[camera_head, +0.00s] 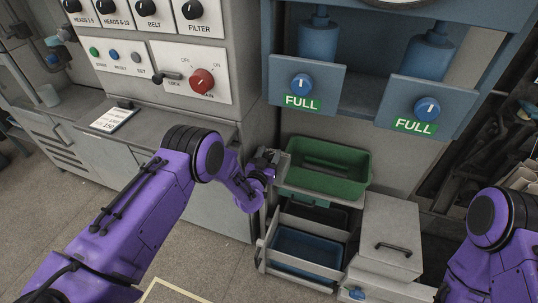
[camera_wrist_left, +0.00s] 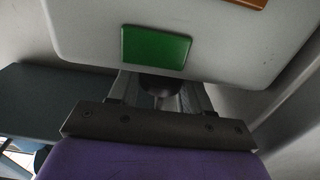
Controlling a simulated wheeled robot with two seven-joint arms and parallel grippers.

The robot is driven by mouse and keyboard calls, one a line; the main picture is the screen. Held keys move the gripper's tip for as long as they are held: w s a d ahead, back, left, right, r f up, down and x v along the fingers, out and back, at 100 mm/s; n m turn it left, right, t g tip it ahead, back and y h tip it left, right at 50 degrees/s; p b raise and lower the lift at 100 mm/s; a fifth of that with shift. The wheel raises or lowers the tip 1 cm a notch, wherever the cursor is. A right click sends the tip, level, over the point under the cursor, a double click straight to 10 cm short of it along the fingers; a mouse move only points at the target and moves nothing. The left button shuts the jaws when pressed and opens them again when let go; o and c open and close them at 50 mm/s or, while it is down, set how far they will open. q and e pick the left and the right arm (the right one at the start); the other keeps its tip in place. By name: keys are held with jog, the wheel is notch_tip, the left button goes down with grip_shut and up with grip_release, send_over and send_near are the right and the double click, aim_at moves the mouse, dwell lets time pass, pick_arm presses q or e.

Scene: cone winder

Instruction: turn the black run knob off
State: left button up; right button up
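In the left wrist view, a dark rounded knob-like piece (camera_wrist_left: 159,84) shows between the fingers of my left gripper (camera_wrist_left: 160,98), at the lower edge of a pale plate with a green square (camera_wrist_left: 156,46). The fingers stand apart on both sides of it; whether they touch it I cannot tell. In the head view my left gripper (camera_head: 266,166) is small, beside the cabinet's right corner and the green tray; the dark piece cannot be made out there. No lettering for a run knob is readable. My right gripper is out of view; only its arm shows at the right.
The grey cabinet front has a red main knob (camera_head: 202,82), a black lever (camera_head: 168,77) and several black knobs above, such as the filter knob (camera_head: 192,10). A green tray (camera_head: 322,167) sits on a cart. Blue knobs (camera_head: 302,82) are on the blue frame.

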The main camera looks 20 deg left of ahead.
pick_arm(q)
jog(key=shift+c, duration=1)
jog(key=n+y+b, duration=0.2)
jog(key=y, duration=0.1)
jog(key=n+y+b, duration=0.1)
jog(key=y, duration=0.1)
jog(key=shift+d+f+g, duration=0.15)
jog(key=shift+f+g, duration=0.1)
jog(key=shift+g, duration=0.05)
jog(key=n+g+y+b, duration=0.1)
jog(key=n+y+b, duration=0.2)
jog(key=y, duration=0.1)
jog(key=shift+g+y, duration=0.3)
jog(key=shift+g, duration=0.1)
jog(key=shift+c, duration=0.4)
jog(key=n+g+y+b, duration=0.1)
jog(key=n+y+b, duration=0.1)
jog(key=shift+r+g+y, duration=0.2)
jog(key=shift+g+y, duration=0.1)
jog(key=shift+g, duration=0.1)
jog(key=shift+w+r+n+g+y+b, duration=0.15)
jog(key=shift+n+g+y+b, duration=0.15)
jog(key=shift+n+b, duration=0.2)
jog(key=shift+r, duration=0.1)
